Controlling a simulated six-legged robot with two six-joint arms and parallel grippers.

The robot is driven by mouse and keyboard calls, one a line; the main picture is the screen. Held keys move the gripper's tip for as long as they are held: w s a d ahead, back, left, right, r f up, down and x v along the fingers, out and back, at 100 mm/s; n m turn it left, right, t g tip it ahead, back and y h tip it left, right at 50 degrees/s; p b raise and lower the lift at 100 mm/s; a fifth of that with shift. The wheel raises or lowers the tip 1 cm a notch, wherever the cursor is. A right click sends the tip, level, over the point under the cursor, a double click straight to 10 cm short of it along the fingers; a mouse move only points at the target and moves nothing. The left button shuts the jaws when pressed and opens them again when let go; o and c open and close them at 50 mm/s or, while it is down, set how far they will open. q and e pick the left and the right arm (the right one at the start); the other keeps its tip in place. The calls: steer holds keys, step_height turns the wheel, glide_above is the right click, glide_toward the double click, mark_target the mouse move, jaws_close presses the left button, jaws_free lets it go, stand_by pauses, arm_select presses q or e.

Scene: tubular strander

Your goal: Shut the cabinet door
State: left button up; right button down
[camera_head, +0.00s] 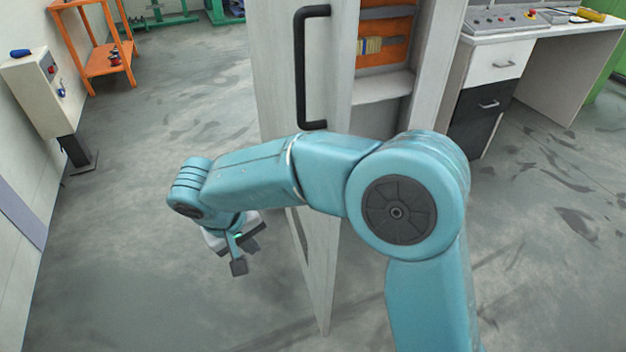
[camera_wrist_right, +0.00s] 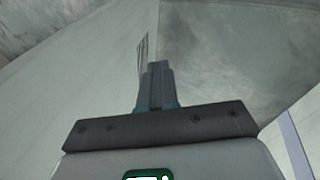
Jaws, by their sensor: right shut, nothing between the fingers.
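The cabinet door (camera_head: 338,75) is a tall pale grey panel with a long black handle (camera_head: 300,65). It stands open, with part of the cabinet's interior (camera_head: 385,88) showing to its right. My right arm crosses in front of the door, hiding part of it. My right gripper (camera_head: 238,266) is to the left of the door, low over the floor, pointing down. In the right wrist view its fingers (camera_wrist_right: 157,68) are together and empty. Whether it touches the door I cannot tell. My left gripper is not in view.
A control desk (camera_head: 500,60) with drawers stands at the right. An orange shelf rack (camera_head: 105,60) and a grey box on a post (camera_head: 42,85) stand at the left. The floor left of the door is clear.

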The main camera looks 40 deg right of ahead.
steer(key=s+d+r+m+t+h, duration=0.1)
steer(key=d+r+m+h, duration=0.1)
steer(key=r, duration=0.7)
steer(key=s+d+r+m+h, duration=0.1)
steer(key=d+r+m+h, duration=0.15)
steer(key=r, duration=0.65)
steer(key=d+f+b, duration=0.4)
steer(key=d+f, duration=0.4)
steer(key=d, duration=0.1)
steer(key=shift+d+y, duration=0.25)
steer(key=shift+y, duration=0.1)
steer(key=shift+d, duration=0.1)
